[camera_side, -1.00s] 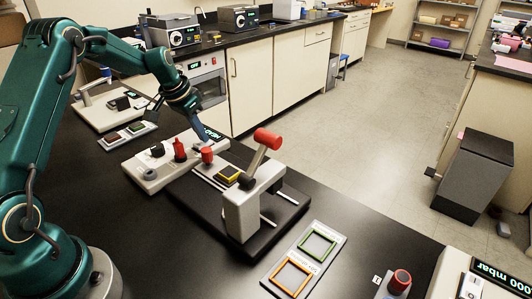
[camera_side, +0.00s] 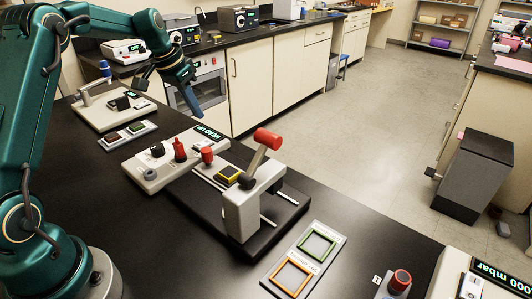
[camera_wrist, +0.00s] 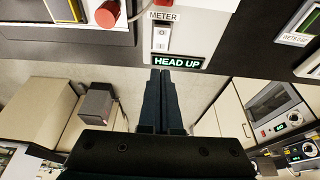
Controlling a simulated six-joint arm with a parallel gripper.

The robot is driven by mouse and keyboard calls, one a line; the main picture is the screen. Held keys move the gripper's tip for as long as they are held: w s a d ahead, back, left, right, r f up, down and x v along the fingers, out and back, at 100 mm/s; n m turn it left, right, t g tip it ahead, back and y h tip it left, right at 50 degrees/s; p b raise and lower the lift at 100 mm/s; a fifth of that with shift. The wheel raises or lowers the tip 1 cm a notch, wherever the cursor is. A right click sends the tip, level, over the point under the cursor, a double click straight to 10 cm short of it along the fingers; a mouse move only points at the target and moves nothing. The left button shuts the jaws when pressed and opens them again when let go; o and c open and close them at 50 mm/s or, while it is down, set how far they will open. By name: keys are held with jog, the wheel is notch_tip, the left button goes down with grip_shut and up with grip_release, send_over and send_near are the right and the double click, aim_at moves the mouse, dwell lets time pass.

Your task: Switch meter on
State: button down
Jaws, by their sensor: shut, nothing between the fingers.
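My gripper (camera_side: 191,80) is shut and empty, raised above the far end of the profiler base (camera_side: 148,173). In the wrist view the closed fingertips (camera_wrist: 161,73) point toward the panel, just short of the display edge in the picture. The METER label (camera_wrist: 162,15) sits above a small pale switch (camera_wrist: 161,38) on the light panel. I cannot tell which way the switch is set. The display (camera_wrist: 175,62) beside it is lit green and reads HEAD UP; it also shows in the side view (camera_side: 209,133).
A red-handled lever (camera_side: 266,139) stands up from the stage. Red (camera_side: 207,155) and black knobs sit on the base. A plate with green and orange frames (camera_side: 305,258) lies to the right. Open air surrounds my gripper.

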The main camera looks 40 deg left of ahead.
notch_tip(320, 180, up, 7)
jog(key=shift+s, duration=0.35)
jog(key=s+d+r+m+t, duration=0.1)
jog(key=s+d+r, duration=0.3)
jog(key=d, duration=0.3)
jog(key=s+d+r+m+t, duration=0.1)
jog(key=s+d+r, duration=0.3)
jog(key=d, duration=0.3)
jog(key=s+d+f+n, duration=0.1)
jog(key=s+d+f, duration=0.1)
jog(key=s+f, duration=0.3)
jog(key=s+d+f+n, duration=0.1)
jog(key=s+d+f, duration=0.1)
jog(key=s+f, duration=0.3)
jog(key=s, duration=0.4)
jog(key=shift+d+f, duration=0.3)
jog(key=shift+f, duration=0.05)
